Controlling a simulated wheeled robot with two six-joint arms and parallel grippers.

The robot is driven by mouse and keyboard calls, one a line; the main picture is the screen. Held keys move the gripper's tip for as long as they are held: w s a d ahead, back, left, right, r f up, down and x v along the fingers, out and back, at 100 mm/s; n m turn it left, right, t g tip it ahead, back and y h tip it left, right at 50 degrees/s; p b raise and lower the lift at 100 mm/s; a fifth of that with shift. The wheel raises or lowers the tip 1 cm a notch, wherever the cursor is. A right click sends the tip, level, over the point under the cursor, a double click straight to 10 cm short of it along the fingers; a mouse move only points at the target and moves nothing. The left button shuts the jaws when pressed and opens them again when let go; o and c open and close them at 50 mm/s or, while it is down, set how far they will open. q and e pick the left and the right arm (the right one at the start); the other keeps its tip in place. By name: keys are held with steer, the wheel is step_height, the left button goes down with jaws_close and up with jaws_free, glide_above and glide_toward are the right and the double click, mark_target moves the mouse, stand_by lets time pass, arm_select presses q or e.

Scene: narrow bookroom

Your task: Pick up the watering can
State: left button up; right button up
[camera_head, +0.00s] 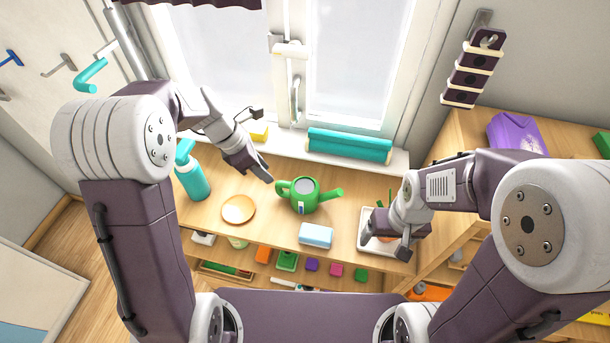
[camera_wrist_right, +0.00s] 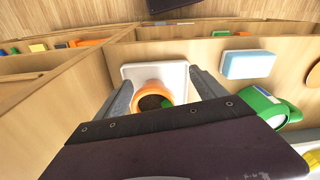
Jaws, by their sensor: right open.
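The green watering can (camera_head: 310,197) stands upright on the wooden shelf top below the window, its spout pointing right. In the right wrist view it (camera_wrist_right: 264,106) is partly visible at the right, outside my jaws. My left gripper (camera_head: 262,173) hangs just up and left of the can, apart from it. Its jaw gap is not clear. My right gripper (camera_head: 386,246) is open, to the right of the can, over a white tray. In the wrist view its fingers (camera_wrist_right: 161,78) stand on either side of an orange pot (camera_wrist_right: 152,90), with nothing visibly gripped.
A blue-white sponge (camera_head: 316,235) lies in front of the can. A round wooden plate (camera_head: 238,209) and a teal spray bottle (camera_head: 192,178) stand left. A teal roll (camera_head: 350,145) lies on the sill behind. The white tray (camera_wrist_right: 182,72) holds the pot. Right stands a taller wooden cabinet.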

mark_target(278, 186)
steer(key=shift+s+a+r, duration=0.1)
steer(key=shift+s+r, duration=0.05)
steer(key=shift+s, duration=0.45)
steer(key=shift+s+r, duration=0.15)
steer(key=shift+s, duration=0.4)
arm_select(q)
steer(key=x, duration=0.4)
steer(key=shift+s+d+f, duration=0.15)
steer(key=shift+s+f, duration=0.05)
steer(key=shift+s, duration=0.1)
arm_select(e)
steer(key=shift+w+f, duration=0.15)
steer(key=shift+w, duration=0.6)
arm_select(q)
steer(key=x, duration=0.4)
steer(key=shift+s, duration=0.15)
arm_select(e)
steer(key=shift+s, duration=0.4)
arm_select(q)
steer(key=shift+d, duration=0.1)
arm_select(e)
steer(key=shift+w, duration=0.2)
arm_select(q)
jaws_close()
arm_select(e)
steer(key=shift+s, duration=0.1)
